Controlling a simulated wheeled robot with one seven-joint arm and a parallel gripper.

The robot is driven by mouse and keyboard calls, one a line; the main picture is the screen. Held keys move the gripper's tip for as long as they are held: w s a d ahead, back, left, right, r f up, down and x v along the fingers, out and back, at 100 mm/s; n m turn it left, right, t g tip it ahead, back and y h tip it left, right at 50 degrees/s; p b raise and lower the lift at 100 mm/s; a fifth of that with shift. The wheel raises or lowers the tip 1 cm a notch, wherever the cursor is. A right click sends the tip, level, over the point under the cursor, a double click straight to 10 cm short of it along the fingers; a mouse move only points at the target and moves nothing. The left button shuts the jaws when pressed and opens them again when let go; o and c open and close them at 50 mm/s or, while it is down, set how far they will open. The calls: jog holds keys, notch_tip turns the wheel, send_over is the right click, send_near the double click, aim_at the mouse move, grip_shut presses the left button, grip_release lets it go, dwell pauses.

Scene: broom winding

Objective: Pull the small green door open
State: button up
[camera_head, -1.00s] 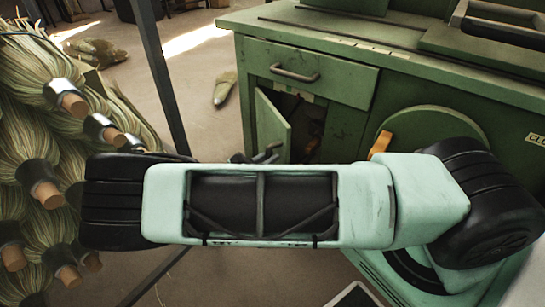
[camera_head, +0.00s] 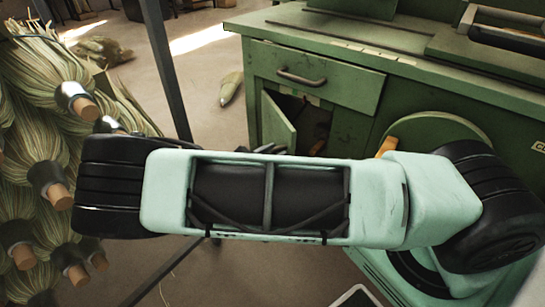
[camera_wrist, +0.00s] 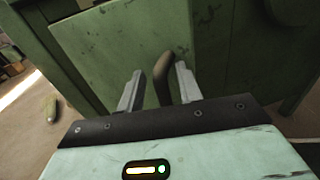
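The small green door (camera_head: 278,122) stands ajar below a drawer in the green cabinet, with a dark gap at its right in the head view. In the wrist view the door's green face (camera_wrist: 110,50) fills much of the upper picture. A dark, bar-like handle (camera_wrist: 163,78) stands out from it. My gripper (camera_wrist: 159,70) is open, with one finger on each side of the handle. Gaps show between handle and fingers. In the head view my arm hides the door's lower part and most of my gripper.
The drawer (camera_head: 315,75) with its metal handle is shut above the door. A round green disc (camera_head: 440,130) sits to the right. Broom bundles (camera_head: 45,150) crowd the left, and a dark post (camera_head: 163,70) stands between them and the cabinet.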

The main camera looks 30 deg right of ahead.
aim_at(284, 126)
notch_tip(284, 126, up, 7)
jog(key=shift+w+r+p, duration=0.1)
jog(key=shift+p, duration=0.5)
